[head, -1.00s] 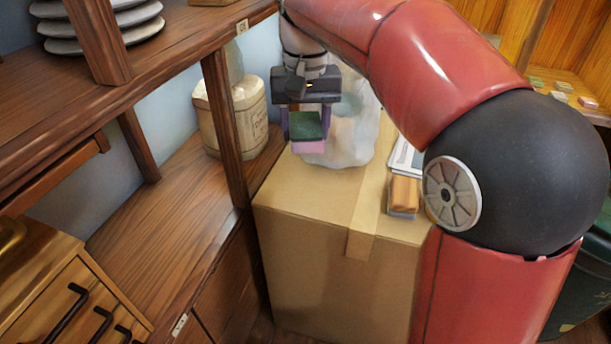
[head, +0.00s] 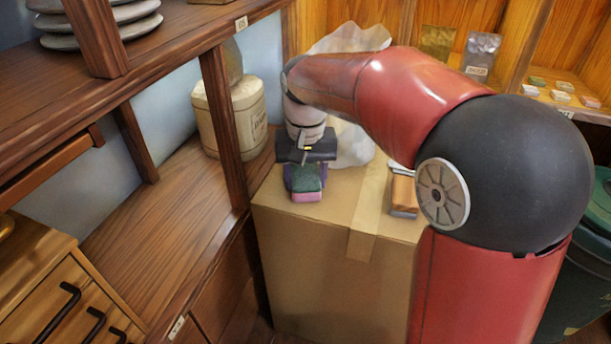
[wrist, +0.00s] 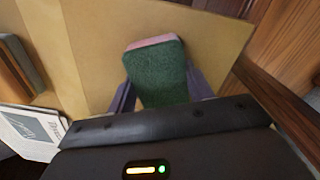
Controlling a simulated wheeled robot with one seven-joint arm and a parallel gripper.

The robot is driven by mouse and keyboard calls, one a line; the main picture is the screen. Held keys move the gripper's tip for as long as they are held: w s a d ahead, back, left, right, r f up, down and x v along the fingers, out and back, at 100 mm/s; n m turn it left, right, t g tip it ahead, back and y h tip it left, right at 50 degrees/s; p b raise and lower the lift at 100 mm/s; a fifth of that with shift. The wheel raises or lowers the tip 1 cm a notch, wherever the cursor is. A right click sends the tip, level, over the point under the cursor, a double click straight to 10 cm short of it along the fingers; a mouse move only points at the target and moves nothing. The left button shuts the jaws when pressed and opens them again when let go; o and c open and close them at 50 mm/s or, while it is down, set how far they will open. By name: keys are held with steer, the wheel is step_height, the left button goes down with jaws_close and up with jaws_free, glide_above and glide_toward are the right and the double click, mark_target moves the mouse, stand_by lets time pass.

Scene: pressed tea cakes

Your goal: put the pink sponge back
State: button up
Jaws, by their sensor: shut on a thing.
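The pink sponge (head: 307,196) has a dark green scouring side facing up and a pink side below. My gripper (head: 305,178) is shut on it, low over the near left part of the cardboard box top (head: 330,218). In the wrist view the sponge (wrist: 157,72) sits between the two purple fingers of my gripper (wrist: 157,88), its pink edge at the far end. I cannot tell whether the sponge touches the box top.
A wooden block-like item (head: 403,194) lies on the box's right side. A crumpled whitish bag (head: 350,145) stands behind my gripper. The wooden shelf (head: 150,215) with a cream canister (head: 232,115) is at left; a shelf post (head: 226,130) stands near the box.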

mark_target(306, 176)
steer(key=shift+f, duration=0.1)
steer(key=shift+f, duration=0.15)
steer(key=o, duration=0.9)
step_height(306, 176, up, 13)
steer(key=shift+f+p, duration=0.2)
steer(key=shift+p, duration=0.55)
